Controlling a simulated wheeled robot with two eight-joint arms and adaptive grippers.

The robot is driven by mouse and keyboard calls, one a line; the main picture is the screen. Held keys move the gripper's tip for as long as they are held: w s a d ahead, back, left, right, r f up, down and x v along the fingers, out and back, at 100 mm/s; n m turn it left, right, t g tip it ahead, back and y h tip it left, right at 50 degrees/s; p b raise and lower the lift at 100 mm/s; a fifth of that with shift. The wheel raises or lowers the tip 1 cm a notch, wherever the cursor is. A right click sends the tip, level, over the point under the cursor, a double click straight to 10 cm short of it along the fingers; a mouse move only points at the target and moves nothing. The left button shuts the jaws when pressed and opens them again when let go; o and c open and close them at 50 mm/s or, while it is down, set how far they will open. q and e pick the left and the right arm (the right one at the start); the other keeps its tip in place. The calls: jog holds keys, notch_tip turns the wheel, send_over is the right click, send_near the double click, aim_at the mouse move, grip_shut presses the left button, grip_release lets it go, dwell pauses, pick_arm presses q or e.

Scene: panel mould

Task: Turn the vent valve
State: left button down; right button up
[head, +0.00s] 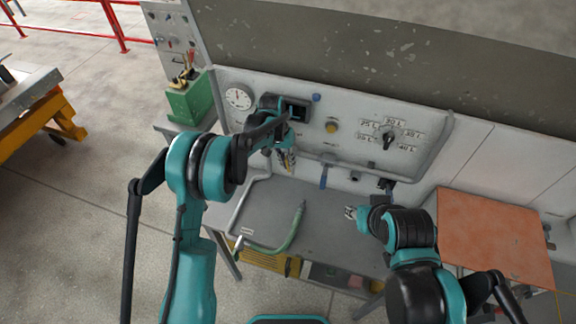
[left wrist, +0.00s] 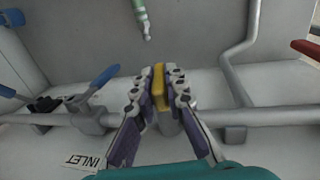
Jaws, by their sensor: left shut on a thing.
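A yellow valve handle (left wrist: 159,85) stands on the pipe along the panel, in the middle of the left wrist view. My left gripper (left wrist: 159,88) is shut on it, one finger on each side. In the head view my left gripper (head: 286,160) is at the panel's lower left, partly hidden by my own arm, and the yellow handle is hard to make out. No vent label is readable. My right gripper (head: 350,212) is over the grey bench top, away from the valves; its finger gap is too small to judge.
A blue valve handle (left wrist: 96,86) is close beside my left gripper, near an INLET label (left wrist: 82,161). A green hose (head: 294,228) lies on the bench (head: 262,214). The panel (head: 350,104) carries a gauge (head: 238,97) and a black selector knob (head: 388,141). An orange board (head: 494,236) is at right.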

pick_arm(q)
jog(key=h+b, duration=0.1)
jog(key=g+h+b, duration=0.1)
jog(key=h+b, duration=0.1)
jog(key=shift+w+a+f, duration=0.1)
jog(key=shift+a+f, duration=0.1)
jog(key=shift+r+g+h+b, duration=0.1)
jog(key=shift+g+h+b, duration=0.2)
jog(key=shift+h+b, duration=0.55)
jog(key=c, duration=1.6)
grip_release()
jog(key=shift+o, duration=0.2)
jog(key=v, duration=1.2)
